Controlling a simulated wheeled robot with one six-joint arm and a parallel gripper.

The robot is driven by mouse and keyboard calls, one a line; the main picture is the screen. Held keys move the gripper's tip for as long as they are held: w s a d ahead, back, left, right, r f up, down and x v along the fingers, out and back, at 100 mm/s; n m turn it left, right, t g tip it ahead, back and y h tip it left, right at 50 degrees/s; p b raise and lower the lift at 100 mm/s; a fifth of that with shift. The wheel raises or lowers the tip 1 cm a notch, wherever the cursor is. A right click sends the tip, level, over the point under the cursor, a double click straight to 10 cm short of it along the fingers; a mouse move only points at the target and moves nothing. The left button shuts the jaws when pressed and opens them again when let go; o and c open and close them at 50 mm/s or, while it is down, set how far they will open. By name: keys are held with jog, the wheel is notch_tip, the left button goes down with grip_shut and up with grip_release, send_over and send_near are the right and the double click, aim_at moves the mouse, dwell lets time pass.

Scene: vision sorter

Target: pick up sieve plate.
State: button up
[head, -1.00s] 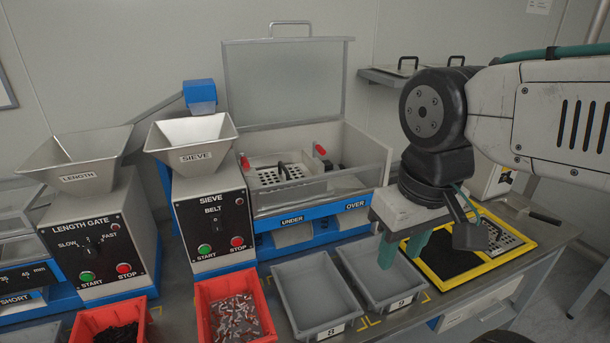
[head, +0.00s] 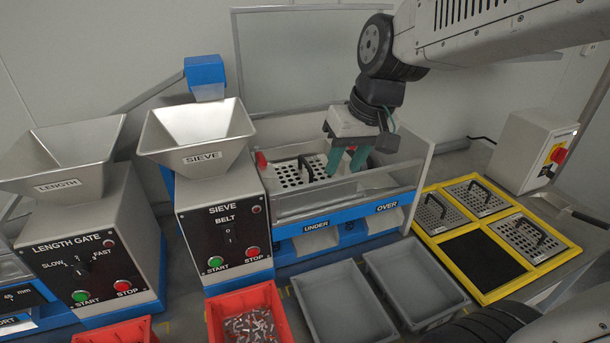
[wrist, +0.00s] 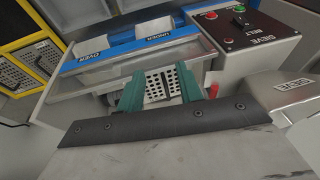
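A perforated metal sieve plate (head: 290,176) sits inside the sieve machine's clear-walled trough, with an upright handle (head: 307,168) on it. My gripper (head: 346,172) is over the trough, just right of this plate, with its two green fingers pointing down. In the wrist view the fingers of my gripper (wrist: 160,98) are apart, with the sieve plate (wrist: 154,88) showing between and beyond them. Nothing is held. Other perforated plates with handles (head: 480,197) lie in a yellow-framed rack at the right.
A red clamp (head: 261,160) stands at the trough's left side. The trough's clear front wall (head: 330,197) and the raised lid (head: 300,60) are close to my gripper. One slot of the yellow rack (head: 427,239) is black and bare. Grey bins (head: 415,285) stand in front.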

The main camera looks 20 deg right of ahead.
jog(key=t, duration=0.1)
send_near(306, 161)
notch_tip(306, 161, down, 3)
jog(key=shift+m+y, duration=0.3)
jog(key=x, duration=0.4)
jog(key=w+x, duration=0.1)
jog(key=x, duration=0.3)
jog(key=shift+r, duration=0.2)
jog(key=shift+t, duration=0.3)
grip_shut()
